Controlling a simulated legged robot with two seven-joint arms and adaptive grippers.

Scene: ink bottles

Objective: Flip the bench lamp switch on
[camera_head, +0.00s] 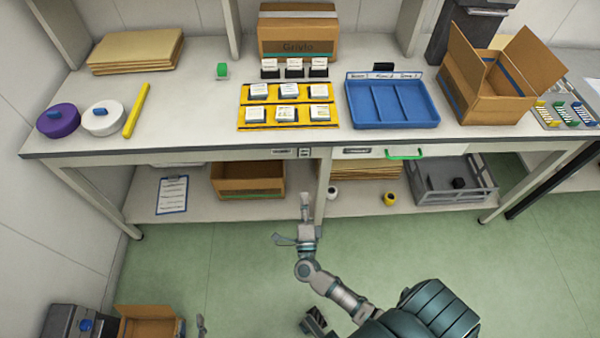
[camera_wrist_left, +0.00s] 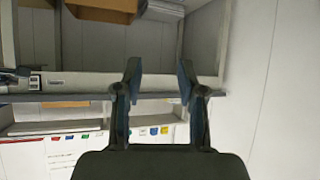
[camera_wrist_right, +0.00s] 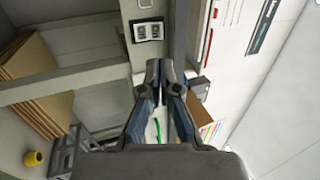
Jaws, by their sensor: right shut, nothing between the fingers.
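On the bench's front edge, a small dark plate with two pale squares (camera_head: 305,152) sits beside a wider dark-and-grey fitting (camera_head: 282,151). The frames do not show clearly which is the lamp switch or its position. The dark plate also shows in the right wrist view (camera_wrist_right: 148,31), beyond the fingertips. My right gripper (camera_head: 305,205) is shut and empty, below and in front of the bench edge, apart from the plate; its fingertips show in the right wrist view (camera_wrist_right: 160,68). My left gripper (camera_wrist_left: 157,80) is open and empty, facing the bench edge from a distance.
A drawer with a green handle (camera_head: 405,154) is right of the plate. Under the bench are a cardboard box (camera_head: 248,181), a grey crate (camera_head: 436,197) and a yellow bottle (camera_head: 389,199). A blue tray (camera_head: 435,122) stands on top.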

